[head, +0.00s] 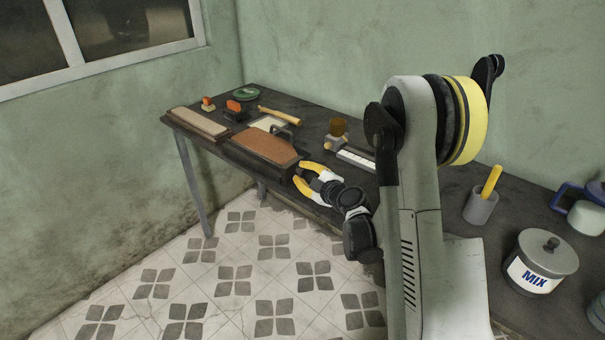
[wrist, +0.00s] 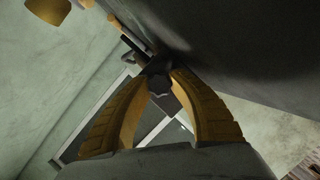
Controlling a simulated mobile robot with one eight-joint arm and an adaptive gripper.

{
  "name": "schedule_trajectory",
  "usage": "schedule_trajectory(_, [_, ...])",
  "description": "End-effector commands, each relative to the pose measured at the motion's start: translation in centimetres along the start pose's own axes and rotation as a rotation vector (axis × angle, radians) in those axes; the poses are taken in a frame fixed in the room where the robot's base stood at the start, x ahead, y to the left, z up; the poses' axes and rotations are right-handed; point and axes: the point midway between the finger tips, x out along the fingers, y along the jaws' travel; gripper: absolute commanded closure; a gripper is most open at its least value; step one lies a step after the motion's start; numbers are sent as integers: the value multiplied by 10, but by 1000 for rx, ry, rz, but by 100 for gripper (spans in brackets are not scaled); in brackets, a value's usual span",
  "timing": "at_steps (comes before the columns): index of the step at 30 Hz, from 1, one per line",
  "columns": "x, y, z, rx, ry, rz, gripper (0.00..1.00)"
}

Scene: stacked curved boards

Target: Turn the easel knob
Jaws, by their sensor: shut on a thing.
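A low dark easel with a brown sloping panel (head: 258,143) lies on the dark table, left of my arm in the head view. My gripper (head: 299,173) has yellow fingers and is at the easel's near right corner. In the wrist view my gripper (wrist: 160,76) has its two fingertips closed in on a small dark faceted knob (wrist: 158,86). The fingers bow apart behind the tips, with the knob between them. In the head view the knob is too small and covered to make out.
The dark table (head: 450,190) runs along the green wall. A pale board (head: 198,122) and a yellow-handled tool (head: 280,115) lie around the easel. A brown jar (head: 338,127) and white strip (head: 356,159) are behind the gripper. A grey cup (head: 480,206) and MIX pot (head: 540,264) stand right.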

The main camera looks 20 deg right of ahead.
Motion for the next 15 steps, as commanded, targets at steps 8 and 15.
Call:
schedule_trajectory(8, [0,0,0,-60,0,26,100])
schedule_trajectory(15, [0,0,0,-69,-1,29,100])
